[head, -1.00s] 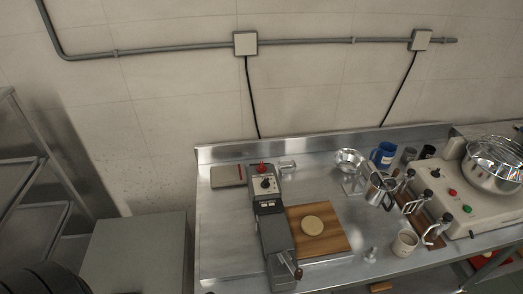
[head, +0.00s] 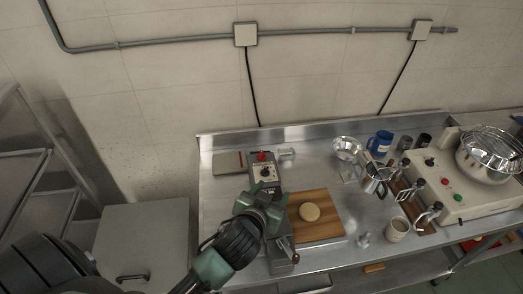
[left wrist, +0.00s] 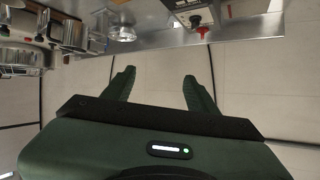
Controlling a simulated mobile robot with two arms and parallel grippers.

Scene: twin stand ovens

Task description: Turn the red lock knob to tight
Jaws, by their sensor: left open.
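The red lock knob (head: 262,156) sits on top of the far end of a grey machine (head: 265,174) on the steel counter. A black dial is on the machine's face below it. The red knob also shows in the left wrist view (left wrist: 203,31), near the top, beyond my fingers. My left gripper (head: 265,190) is over the machine's body, on the near side of the knob and apart from it. In the left wrist view its two green fingers (left wrist: 158,82) are spread with nothing between them. The arm hides part of the machine's body. My right gripper is not in view.
A wooden board (head: 325,222) with a round flat disc (head: 309,212) lies right of the machine. A blue mug (head: 380,143), metal pitchers (head: 372,180), a cup (head: 397,229) and a mixer base (head: 455,190) crowd the right. A flat scale (head: 228,162) lies left of the knob.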

